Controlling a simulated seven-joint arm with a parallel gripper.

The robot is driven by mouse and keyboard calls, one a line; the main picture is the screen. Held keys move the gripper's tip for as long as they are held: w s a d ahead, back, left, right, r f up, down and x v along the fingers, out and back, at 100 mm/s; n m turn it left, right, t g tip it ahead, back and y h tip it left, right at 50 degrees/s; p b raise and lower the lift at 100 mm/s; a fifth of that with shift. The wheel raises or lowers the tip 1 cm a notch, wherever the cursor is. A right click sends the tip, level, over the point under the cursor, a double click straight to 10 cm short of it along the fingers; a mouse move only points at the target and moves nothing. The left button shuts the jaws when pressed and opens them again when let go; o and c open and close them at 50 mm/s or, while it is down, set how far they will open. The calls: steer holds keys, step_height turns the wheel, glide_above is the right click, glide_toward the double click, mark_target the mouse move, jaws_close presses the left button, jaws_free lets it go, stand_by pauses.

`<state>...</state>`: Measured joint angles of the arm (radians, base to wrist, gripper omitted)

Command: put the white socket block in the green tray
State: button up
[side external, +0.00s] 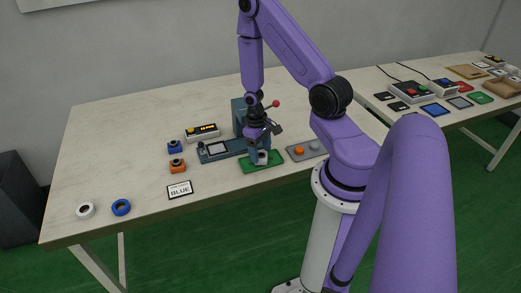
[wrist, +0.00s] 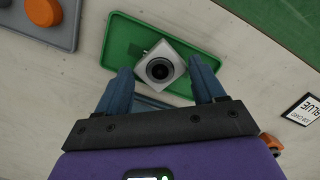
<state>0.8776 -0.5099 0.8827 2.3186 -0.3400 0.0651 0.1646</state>
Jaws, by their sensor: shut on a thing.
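The white socket block (wrist: 161,66) sits between the blue fingers of my gripper (wrist: 162,88) in the wrist view, turned at an angle, with its round dark socket facing the camera. My gripper is shut on it. The green tray (wrist: 122,32) lies beneath and behind the block in that view. In the side external view my gripper (side external: 262,150) points down over the green tray (side external: 250,167), with the block (side external: 262,157) low over the tray, partly hidden by the fingers. I cannot tell whether the block touches the tray floor.
A blue-grey press with a red-knobbed lever (side external: 240,118) stands just behind the tray. Blue (side external: 174,147) and orange (side external: 177,166) blocks and a "BLUE" card (side external: 180,190) lie left.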

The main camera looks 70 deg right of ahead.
steer(key=shift+f, duration=0.1)
steer(key=o, duration=1)
steer(key=shift+o, duration=0.2)
step_height(320, 180, up, 12)
steer(key=w, duration=0.2)
steer(key=w+a+r+n, duration=0.1)
steer(key=a+r+n, duration=0.25)
steer(key=a, duration=0.35)
steer(key=s+a+r+n+t, duration=0.1)
steer(key=s+a+r+n, duration=0.3)
steer(key=a, duration=0.3)
steer(key=s+a+r+n, duration=0.3)
steer(key=s+a, duration=0.1)
steer(key=a, duration=0.3)
steer(key=s+a+r+n, duration=0.3)
steer(key=s+n, duration=0.1)
steer(key=s, duration=0.4)
steer(key=shift+s+t, duration=0.2)
steer(key=shift+t, duration=0.1)
